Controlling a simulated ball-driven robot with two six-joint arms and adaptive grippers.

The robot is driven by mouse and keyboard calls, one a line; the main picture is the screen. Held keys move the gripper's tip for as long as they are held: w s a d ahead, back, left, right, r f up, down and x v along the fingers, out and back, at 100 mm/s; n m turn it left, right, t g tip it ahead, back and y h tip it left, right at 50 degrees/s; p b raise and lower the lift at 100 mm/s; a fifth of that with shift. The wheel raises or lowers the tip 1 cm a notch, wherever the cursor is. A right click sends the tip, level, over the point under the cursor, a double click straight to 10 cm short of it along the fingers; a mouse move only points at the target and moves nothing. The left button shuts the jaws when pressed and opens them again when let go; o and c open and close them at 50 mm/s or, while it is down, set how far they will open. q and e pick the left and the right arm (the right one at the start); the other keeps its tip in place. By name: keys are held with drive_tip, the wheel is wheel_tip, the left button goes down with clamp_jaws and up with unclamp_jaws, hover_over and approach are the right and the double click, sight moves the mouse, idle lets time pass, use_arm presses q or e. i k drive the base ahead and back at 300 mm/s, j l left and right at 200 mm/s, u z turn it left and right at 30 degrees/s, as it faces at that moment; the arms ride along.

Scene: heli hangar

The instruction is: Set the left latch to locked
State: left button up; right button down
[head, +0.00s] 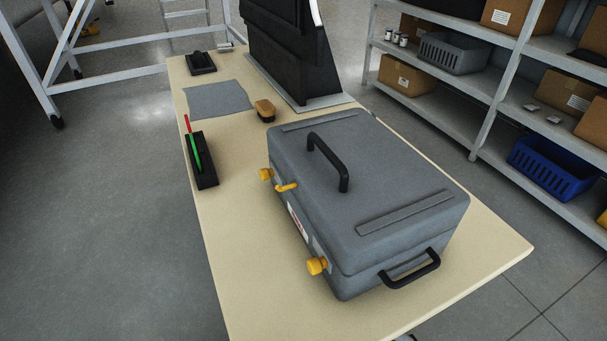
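A grey hard case (365,205) stands shut on a beige table, its latch side facing left. A black carry handle (328,160) stands up from its lid. At the far end of the latch side is the left latch, with a yellow knob (266,174) and a yellow lever (287,187) beside it. A second yellow latch knob (316,265) sits at the near end of the same side. I cannot tell from here whether the left latch is locked. Neither of my grippers is in view, and nothing touches the case from above.
The beige table (225,225) has a narrow clear strip left of the case. A black tray (203,176) with red and green pens, a brush (265,110), a grey cloth (218,98) and a dark upright panel (290,50) lie beyond. Shelves (455,95) stand at right.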

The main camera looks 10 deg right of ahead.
sight(264, 173)
drive_tip(key=k+j, duration=0.15)
drive_tip(key=j, duration=0.2)
drive_tip(key=k+j+u, duration=0.15)
drive_tip(key=j, duration=0.2)
drive_tip(key=k+j, duration=0.15)
drive_tip(key=j, duration=0.25)
drive_tip(key=k+j+u, duration=0.1)
drive_tip(key=j, duration=0.25)
drive_tip(key=k+j+u, duration=0.1)
drive_tip(key=j, duration=0.3)
